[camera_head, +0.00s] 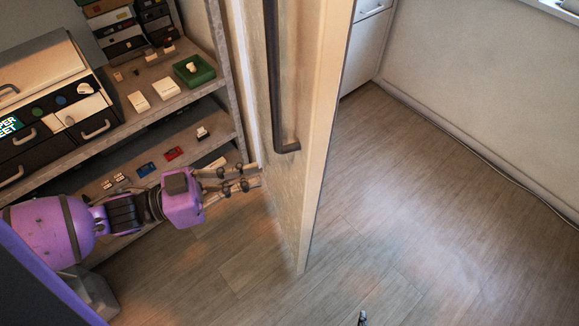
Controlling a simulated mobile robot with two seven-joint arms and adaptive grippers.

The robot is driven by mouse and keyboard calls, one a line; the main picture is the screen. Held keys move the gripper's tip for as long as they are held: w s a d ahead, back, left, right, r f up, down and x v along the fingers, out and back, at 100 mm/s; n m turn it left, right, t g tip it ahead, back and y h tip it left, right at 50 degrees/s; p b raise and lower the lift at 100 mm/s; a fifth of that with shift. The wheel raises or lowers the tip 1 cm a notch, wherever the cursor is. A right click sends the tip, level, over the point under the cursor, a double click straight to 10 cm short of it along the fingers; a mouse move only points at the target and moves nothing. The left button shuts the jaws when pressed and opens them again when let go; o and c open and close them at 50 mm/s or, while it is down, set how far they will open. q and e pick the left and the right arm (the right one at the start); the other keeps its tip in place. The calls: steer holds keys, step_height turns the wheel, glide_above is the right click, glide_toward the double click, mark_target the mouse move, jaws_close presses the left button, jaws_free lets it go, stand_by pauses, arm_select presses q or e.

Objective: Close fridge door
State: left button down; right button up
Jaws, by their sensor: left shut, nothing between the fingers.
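The fridge door (305,190) stands open in the middle of the head view, seen nearly edge-on, with a long dark handle (287,148) on its left face. My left gripper (257,176) reaches in from the left at the end of the purple arm. Its fingers are shut and empty, with the tips beside the door's left face, below and left of the handle. I cannot tell whether the tips touch the door. Only a small tip of what may be my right gripper (362,318) shows at the bottom edge; its fingers cannot be made out.
A shelf unit (226,75) with boxes, a green tray (194,71) and small switches and sockets stands at the left, close behind my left arm. Wooden floor (420,210) is clear right of the door. A cable (480,148) runs along the right wall.

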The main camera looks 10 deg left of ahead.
mark_target(304, 165)
arm_select(q)
steer(key=p+x, duration=0.1)
steer(key=x, duration=0.6)
steer(key=shift+w+d+r, duration=0.15)
steer(key=shift+w+d, duration=0.05)
steer(key=shift+d, duration=0.1)
steer(key=shift+w+d, duration=0.2)
steer(key=shift+d, duration=0.2)
